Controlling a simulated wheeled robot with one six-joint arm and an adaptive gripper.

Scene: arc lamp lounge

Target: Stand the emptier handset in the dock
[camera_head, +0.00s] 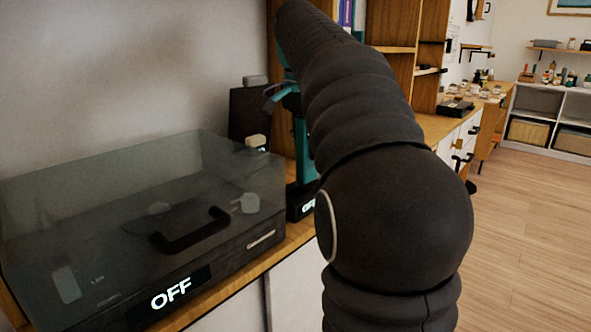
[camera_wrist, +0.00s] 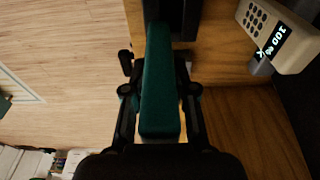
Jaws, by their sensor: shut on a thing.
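A teal handset (camera_wrist: 160,85) is between the two fingers of my gripper (camera_wrist: 159,92), which is shut on it. In the head view the teal handset (camera_head: 301,150) stands roughly upright, partly hidden by my arm. Its lower end is at or just above a black base with a lit display (camera_head: 303,205), which looks like the dock; I cannot tell whether it is seated. A cream handset (camera_wrist: 277,36) with a keypad reads 100 % in the wrist view. It also shows in the head view (camera_head: 257,141). The teal handset's charge reading is not visible.
A record player with a smoky lid (camera_head: 130,190) and an OFF display fills the left of the wooden counter. A dark panel (camera_head: 249,108) stands behind the cream handset. Shelves (camera_head: 393,30) rise behind my arm. The wooden floor (camera_head: 520,230) at right is clear.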

